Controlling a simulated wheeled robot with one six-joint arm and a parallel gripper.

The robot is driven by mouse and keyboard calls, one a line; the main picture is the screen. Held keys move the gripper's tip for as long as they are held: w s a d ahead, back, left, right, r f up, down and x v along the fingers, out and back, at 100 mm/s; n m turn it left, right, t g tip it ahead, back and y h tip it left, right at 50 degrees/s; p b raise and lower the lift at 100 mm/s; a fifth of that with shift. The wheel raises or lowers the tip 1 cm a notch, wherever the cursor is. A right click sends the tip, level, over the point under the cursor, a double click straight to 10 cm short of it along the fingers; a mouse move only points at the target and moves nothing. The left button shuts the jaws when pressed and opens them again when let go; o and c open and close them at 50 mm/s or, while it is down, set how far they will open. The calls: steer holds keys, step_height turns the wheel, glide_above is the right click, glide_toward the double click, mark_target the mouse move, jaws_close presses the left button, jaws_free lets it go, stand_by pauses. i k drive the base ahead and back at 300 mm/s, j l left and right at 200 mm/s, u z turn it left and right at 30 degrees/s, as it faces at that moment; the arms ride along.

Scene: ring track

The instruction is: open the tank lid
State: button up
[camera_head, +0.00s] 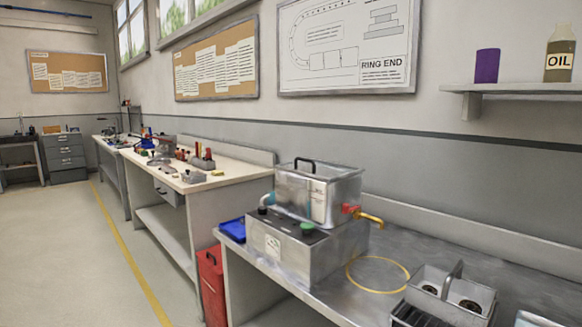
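The metal tank (330,195) stands on a grey base unit (305,245) on the steel bench at the centre right. Its lid (318,170) lies flat across the top, with a dark arched handle (305,162) standing on it. The lid looks shut. A red valve with a yellow spout (368,216) sticks out of the tank's right side. My gripper does not show in this view.
A yellow ring (378,274) lies on the bench right of the tank. A metal box with a handle (450,292) stands at the bench's front right. A blue tray (232,229) is at the left end, above a red bin (211,285). Open floor (75,260) lies left.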

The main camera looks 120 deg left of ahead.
mark_target(355, 170)
steer(key=u, duration=3.55)
